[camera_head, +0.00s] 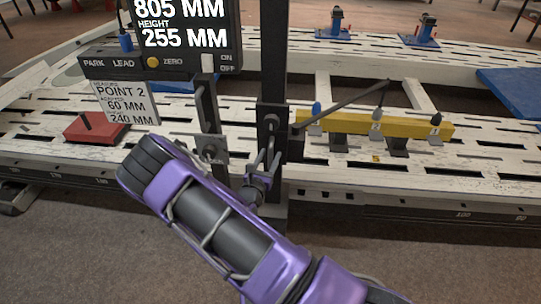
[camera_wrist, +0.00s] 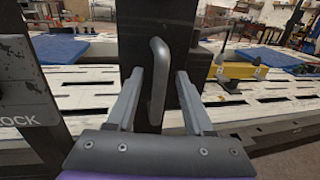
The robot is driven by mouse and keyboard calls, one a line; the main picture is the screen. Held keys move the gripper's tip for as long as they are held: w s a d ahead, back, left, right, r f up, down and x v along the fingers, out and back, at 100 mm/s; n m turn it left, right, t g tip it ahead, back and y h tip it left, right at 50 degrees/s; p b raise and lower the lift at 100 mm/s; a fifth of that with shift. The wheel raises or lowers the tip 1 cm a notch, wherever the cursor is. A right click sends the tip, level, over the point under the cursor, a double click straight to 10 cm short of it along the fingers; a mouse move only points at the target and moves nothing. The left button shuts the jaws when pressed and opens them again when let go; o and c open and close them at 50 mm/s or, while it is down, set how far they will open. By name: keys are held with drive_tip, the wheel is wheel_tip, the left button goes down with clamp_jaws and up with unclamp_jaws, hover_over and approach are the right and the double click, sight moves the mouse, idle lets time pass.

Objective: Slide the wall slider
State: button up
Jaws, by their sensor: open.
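The slider looks like a dark carriage (camera_head: 272,118) on a black vertical post (camera_head: 274,60); a long thin measuring arm (camera_head: 345,105) reaches from it to the right. In the wrist view a grey curved bar handle (camera_wrist: 158,50) stands upright on the dark carriage plate (camera_wrist: 130,30). My gripper (camera_wrist: 160,75) is open, with one finger on each side of the handle. Both fingers appear apart from it. In the head view my gripper (camera_head: 262,165) is just in front of the carriage, and my wrist hides the lower post.
A display (camera_head: 185,35) reads 805 mm and height 255 mm. A plate marked LOCK (camera_wrist: 25,100) stands left of the handle. A yellow beam (camera_head: 400,125) with clamps lies on the slotted white bench (camera_head: 475,165) at right. A red block (camera_head: 97,128) sits at left.

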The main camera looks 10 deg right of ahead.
drive_tip(key=shift+x, duration=0.8)
clamp_jaws()
idle(0.9)
